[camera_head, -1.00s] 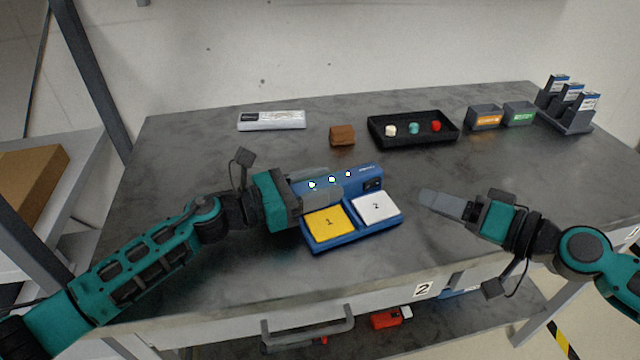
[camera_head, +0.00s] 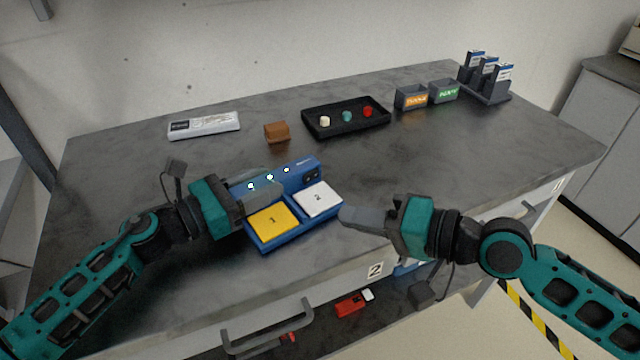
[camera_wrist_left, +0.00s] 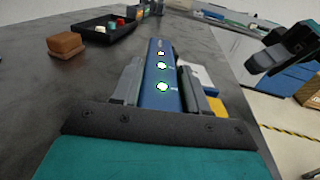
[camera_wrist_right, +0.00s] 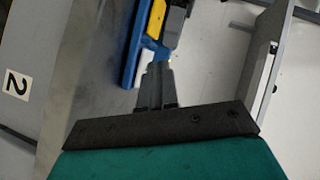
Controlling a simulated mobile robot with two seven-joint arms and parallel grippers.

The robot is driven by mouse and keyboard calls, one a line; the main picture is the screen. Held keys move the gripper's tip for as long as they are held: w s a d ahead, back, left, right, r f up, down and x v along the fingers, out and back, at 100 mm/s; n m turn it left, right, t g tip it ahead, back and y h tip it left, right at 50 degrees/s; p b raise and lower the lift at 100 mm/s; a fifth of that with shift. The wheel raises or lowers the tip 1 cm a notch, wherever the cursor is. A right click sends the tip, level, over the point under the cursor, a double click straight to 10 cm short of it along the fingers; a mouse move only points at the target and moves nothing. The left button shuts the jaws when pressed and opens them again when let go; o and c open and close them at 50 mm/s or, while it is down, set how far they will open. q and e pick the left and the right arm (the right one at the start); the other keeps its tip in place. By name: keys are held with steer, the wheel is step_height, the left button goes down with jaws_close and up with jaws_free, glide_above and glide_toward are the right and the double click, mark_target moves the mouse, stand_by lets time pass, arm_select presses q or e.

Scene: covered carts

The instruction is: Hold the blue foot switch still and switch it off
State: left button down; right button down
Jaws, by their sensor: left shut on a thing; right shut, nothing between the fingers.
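The blue foot switch (camera_head: 294,182) lies on the grey cart top, with yellow pedal 1 (camera_head: 273,220) and white pedal 2 (camera_head: 318,199). Its raised back housing has a row of lit lights and a black rocker switch (camera_head: 311,175) at the right end. My left gripper (camera_head: 264,188) is shut on the housing; the left wrist view shows a finger on each side of the blue housing (camera_wrist_left: 160,98). My right gripper (camera_head: 345,216) is shut and empty, its tips low beside the front right corner of the switch. The right wrist view shows the blue edge (camera_wrist_right: 133,55) just beyond the tips.
Behind stand a white labelled box (camera_head: 204,125), a brown block (camera_head: 277,132) and a black tray (camera_head: 347,130) with small coloured pieces. Two small labelled bins (camera_head: 411,98) and a rack (camera_head: 487,92) are at the back right. The top's right part is clear.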

steer(key=shift+s+m+t+h, duration=0.3)
steer(key=shift+s+m, duration=0.05)
steer(key=shift+m, duration=0.35)
steer(key=m, duration=0.1)
steer(key=d+m+t+h, duration=0.1)
steer(key=shift+s+r+m, duration=0.2)
steer(key=shift+s+m, duration=0.1)
steer(key=d+m+t+h, duration=0.1)
steer(key=m, duration=0.1)
steer(key=d+m+h, duration=0.1)
steer(key=shift+d+r+m+t, duration=0.3)
steer(key=shift+d+m+t, duration=0.1)
steer(key=shift+w, duration=0.1)
glide_toward(308, 181)
steer(key=x, duration=0.5)
steer(key=shift+f, duration=0.15)
steer(key=shift+w+a, duration=0.3)
steer(key=shift+w, duration=0.2)
steer(key=shift+w+a, duration=0.1)
